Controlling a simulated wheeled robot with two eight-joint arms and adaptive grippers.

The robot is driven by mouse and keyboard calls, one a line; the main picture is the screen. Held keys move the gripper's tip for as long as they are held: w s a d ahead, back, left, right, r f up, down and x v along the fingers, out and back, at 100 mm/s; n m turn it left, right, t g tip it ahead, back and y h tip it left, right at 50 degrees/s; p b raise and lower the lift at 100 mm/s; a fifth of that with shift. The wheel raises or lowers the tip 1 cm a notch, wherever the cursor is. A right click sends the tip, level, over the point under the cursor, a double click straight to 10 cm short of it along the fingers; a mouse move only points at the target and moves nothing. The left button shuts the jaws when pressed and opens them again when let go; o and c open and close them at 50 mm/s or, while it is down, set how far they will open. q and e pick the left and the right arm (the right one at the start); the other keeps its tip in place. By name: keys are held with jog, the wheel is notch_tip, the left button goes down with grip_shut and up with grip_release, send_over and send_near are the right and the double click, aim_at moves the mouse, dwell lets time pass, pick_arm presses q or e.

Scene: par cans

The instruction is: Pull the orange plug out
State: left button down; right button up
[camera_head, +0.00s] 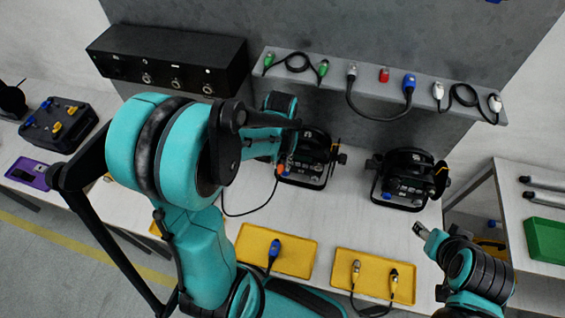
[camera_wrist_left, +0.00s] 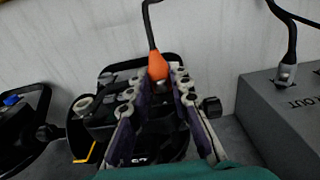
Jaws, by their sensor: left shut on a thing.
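The orange plug (camera_wrist_left: 158,66) with its black cable is between the fingertips of my left gripper (camera_wrist_left: 155,82) in the left wrist view. The gripper is shut on the plug. In the head view the orange plug (camera_head: 280,169) is a small spot at the left side of a black par can (camera_head: 312,165), and my left gripper (camera_head: 285,158) is mostly hidden by my arm. I cannot tell whether the plug is still seated in the can. My right gripper (camera_head: 420,230) is at the lower right, away from the plug; its jaw opening is unclear.
A second par can (camera_head: 408,182) stands to the right. Yellow trays (camera_head: 300,262) with blue and yellow connectors lie in front. A grey shelf (camera_head: 330,65) with several cable plugs runs behind. A black case (camera_head: 60,122) is far left, a green tray (camera_head: 545,240) far right.

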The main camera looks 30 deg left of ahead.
pick_arm(q)
jog(key=shift+s+d, duration=0.1)
jog(key=shift+s, duration=0.35)
jog(key=shift+s+d, duration=0.2)
jog(key=shift+s, duration=0.55)
jog(key=shift+s+d, duration=0.15)
jog(key=shift+s, duration=0.6)
jog(key=shift+s+d, duration=0.1)
jog(key=shift+s, duration=0.2)
jog(key=s+a+f+b, duration=0.2)
jog(key=s+a+f, duration=0.1)
jog(key=s+a, duration=2)
jog(key=f+b, duration=0.7)
jog(key=s+f+b, duration=0.1)
jog(key=f+b, duration=0.3)
jog(key=shift+d+f, duration=0.15)
jog(key=shift+d, duration=0.1)
dwell(0.5)
jog(key=c, duration=1.3)
grip_release()
